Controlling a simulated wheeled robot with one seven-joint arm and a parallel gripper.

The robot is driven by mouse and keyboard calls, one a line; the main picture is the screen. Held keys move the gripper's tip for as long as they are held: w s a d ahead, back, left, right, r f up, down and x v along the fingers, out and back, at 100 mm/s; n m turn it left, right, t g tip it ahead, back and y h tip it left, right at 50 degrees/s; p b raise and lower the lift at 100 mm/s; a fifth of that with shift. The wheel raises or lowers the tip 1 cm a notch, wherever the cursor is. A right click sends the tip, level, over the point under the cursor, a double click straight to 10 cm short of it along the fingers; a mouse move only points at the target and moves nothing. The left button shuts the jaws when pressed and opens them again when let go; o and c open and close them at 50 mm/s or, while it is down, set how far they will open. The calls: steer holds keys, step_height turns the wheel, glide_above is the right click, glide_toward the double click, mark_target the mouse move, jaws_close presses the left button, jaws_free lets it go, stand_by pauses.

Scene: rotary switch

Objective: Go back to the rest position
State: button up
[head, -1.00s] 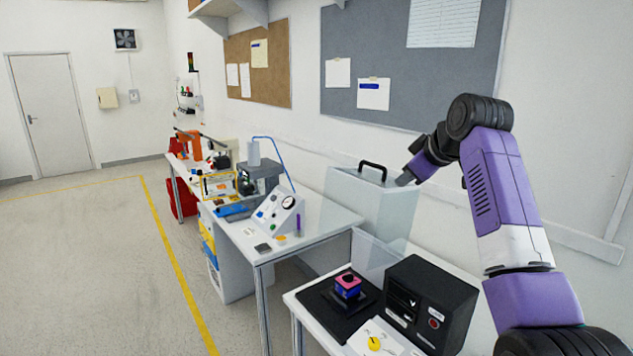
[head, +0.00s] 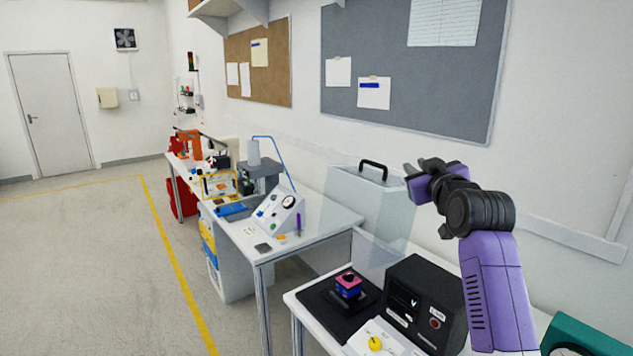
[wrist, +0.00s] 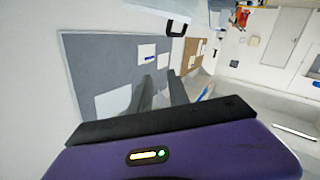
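The yellow knob (head: 375,344) of the rotary switch sits on a white panel (head: 398,349) at the bottom edge of the head view, partly cut off. My gripper is well clear of it.
A black box (head: 425,300) with a red button stands behind the knob. A pink and blue part (head: 348,284) sits on a black base to its left. A clear-sided case (head: 385,207) with a black handle stands near my gripper. The floor at left is free.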

steer(key=s+f+m+t+h+b, duration=0.15)
steer(key=s+f+m, duration=0.25)
steer(key=s+f, duration=2.05)
steer(key=s+a+f+g, duration=0.1)
steer(key=s+f, duration=0.2)
steer(key=s, duration=1.1)
steer(key=s+f+g+b, duration=0.1)
steer(key=s+f+g, duration=0.1)
steer(key=s, duration=1.1)
steer(key=s+a+f+g, duration=0.1)
steer(key=s+f, duration=0.3)
steer(key=s, duration=1)
steer(key=shift+s+a, duration=0.3)
steer(key=shift+s, duration=0.05)
steer(key=shift+y, duration=0.25)
